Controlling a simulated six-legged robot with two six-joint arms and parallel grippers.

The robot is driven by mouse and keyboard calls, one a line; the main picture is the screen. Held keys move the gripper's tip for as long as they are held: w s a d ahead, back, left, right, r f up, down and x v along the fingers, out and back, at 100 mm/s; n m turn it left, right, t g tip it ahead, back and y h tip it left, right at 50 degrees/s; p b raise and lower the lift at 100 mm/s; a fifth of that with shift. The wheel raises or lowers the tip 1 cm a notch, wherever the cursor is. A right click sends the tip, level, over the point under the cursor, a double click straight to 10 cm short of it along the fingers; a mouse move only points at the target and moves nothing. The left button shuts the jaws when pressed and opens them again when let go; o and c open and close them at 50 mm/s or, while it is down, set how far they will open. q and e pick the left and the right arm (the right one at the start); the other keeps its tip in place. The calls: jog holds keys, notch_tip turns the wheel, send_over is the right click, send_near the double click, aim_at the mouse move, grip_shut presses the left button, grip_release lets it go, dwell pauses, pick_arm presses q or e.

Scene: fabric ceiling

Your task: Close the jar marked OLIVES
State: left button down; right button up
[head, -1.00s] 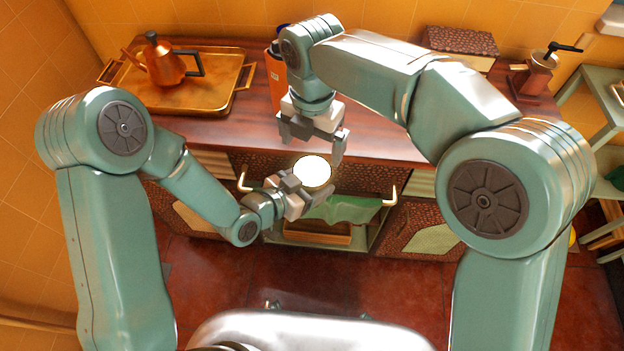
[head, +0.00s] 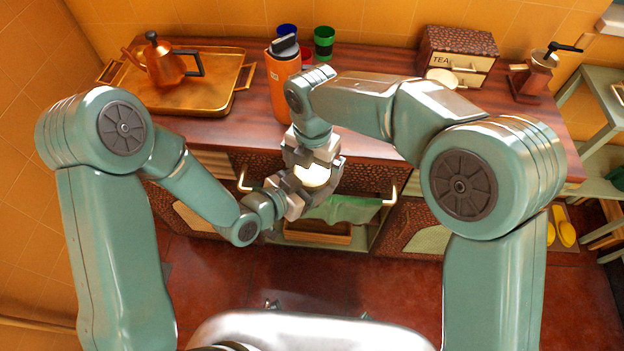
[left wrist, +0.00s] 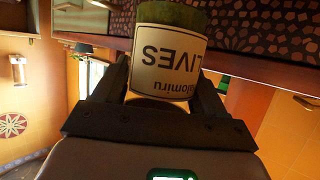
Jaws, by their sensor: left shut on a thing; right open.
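The jar (left wrist: 170,62) fills the middle of the left wrist view. Its cream label is upside down there, with the letters "LIVES" readable, and a green band shows at the picture's top. My left gripper (left wrist: 158,95) is shut on it, one dark finger on each side. In the head view the jar's pale round top (head: 313,177) shows over the left gripper (head: 299,196), in front of the counter. My right gripper (head: 315,163) is open just above that top, fingers spread around it. Whether it touches is hidden, and I cannot tell whether the pale top is a lid.
A pale round disc (head: 441,77) lies before the TEA box (head: 458,52). An orange flask (head: 281,85), a blue cup (head: 287,32) and a green cup (head: 324,42) stand behind the right gripper. A brass tray (head: 190,95) bears a copper kettle (head: 165,62). The counter's right front is clear.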

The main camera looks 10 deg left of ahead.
jog(key=shift+c, duration=0.3)
jog(key=c, duration=1)
jog(key=m, duration=0.6)
jog(key=o, duration=1.1)
jog(key=shift+c, duration=0.2)
jog(key=shift+r, duration=2.3)
